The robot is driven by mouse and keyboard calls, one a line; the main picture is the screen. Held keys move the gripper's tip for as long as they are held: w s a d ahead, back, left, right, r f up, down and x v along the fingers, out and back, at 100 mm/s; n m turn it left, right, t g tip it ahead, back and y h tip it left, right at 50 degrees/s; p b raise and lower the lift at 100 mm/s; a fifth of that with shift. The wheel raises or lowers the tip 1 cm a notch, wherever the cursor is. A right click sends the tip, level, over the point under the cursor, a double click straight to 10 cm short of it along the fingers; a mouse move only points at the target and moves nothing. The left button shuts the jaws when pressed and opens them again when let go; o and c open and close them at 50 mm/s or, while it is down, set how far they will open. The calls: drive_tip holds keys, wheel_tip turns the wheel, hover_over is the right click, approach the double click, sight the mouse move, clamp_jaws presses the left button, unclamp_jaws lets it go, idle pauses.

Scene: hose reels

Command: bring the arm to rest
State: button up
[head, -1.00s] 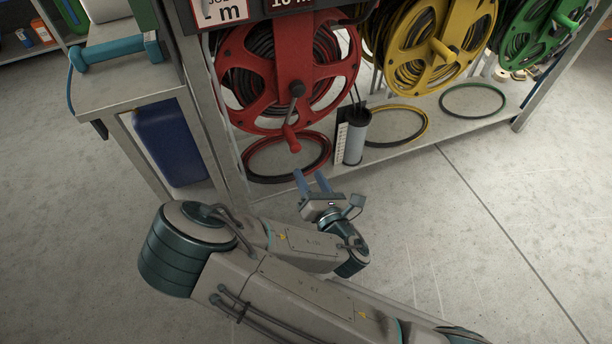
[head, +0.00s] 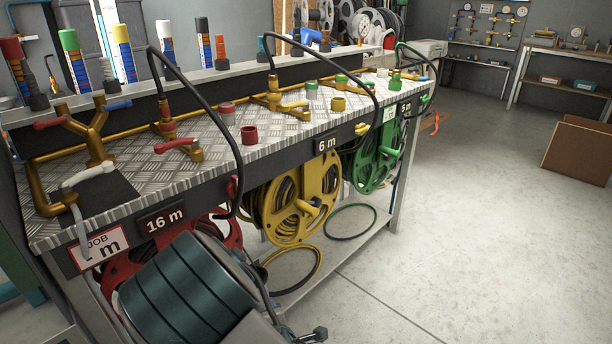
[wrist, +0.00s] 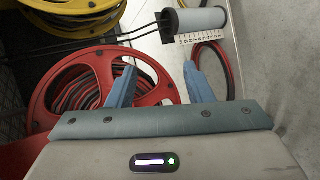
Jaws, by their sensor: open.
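My gripper (wrist: 157,90) shows in the wrist view with its two blue fingers apart and nothing between them. Beyond the fingers is the red hose reel (wrist: 100,88), with red and black hose wound on it. In the head view my arm fills the lower left and covers much of the red reel (head: 122,272). My gripper's fingers cannot be made out in the head view. The yellow reel (head: 292,210) and green reel (head: 376,166) hang under the bench to the right of the arm.
The bench (head: 222,150) carries brass pipes, valves and several black hoses arching over its front edge. A yellow hose ring (head: 293,270) lies on the low shelf.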

drive_tip(key=s+d+r+m+g+h+p, duration=0.15)
drive_tip(key=d+r+m+p, duration=0.3)
drive_tip(key=r, duration=0.45)
drive_tip(key=d+r+m+g+p, duration=0.2)
drive_tip(key=d+r+m+p, duration=0.25)
drive_tip(key=r, duration=0.35)
drive_tip(key=s+d+r+m+g+p, duration=0.1)
drive_tip(key=d+r+m+g+p, duration=0.15)
drive_tip(key=r+m+p, duration=0.45)
drive_tip(key=s+d+r+m+g+h+p, duration=0.1)
drive_tip(key=s+d+r+m+p, duration=0.2)
drive_tip(key=r, duration=0.8)
drive_tip(key=s+d+r+m+g+h+p, duration=0.1)
drive_tip(key=s+d+r+m+g+p, duration=0.1)
drive_tip(key=s+d+r+p, duration=0.3)
drive_tip(key=s+d+r+m, duration=0.1)
drive_tip(key=s+d+r, duration=0.2)
drive_tip(key=s+r, duration=0.2)
wheel_tip(320, 180, up, 2)
drive_tip(key=shift+d+r+p, duration=0.1)
drive_tip(key=shift+d+p, duration=0.2)
drive_tip(key=c, duration=0.3)
drive_tip(key=shift+a, duration=0.1)
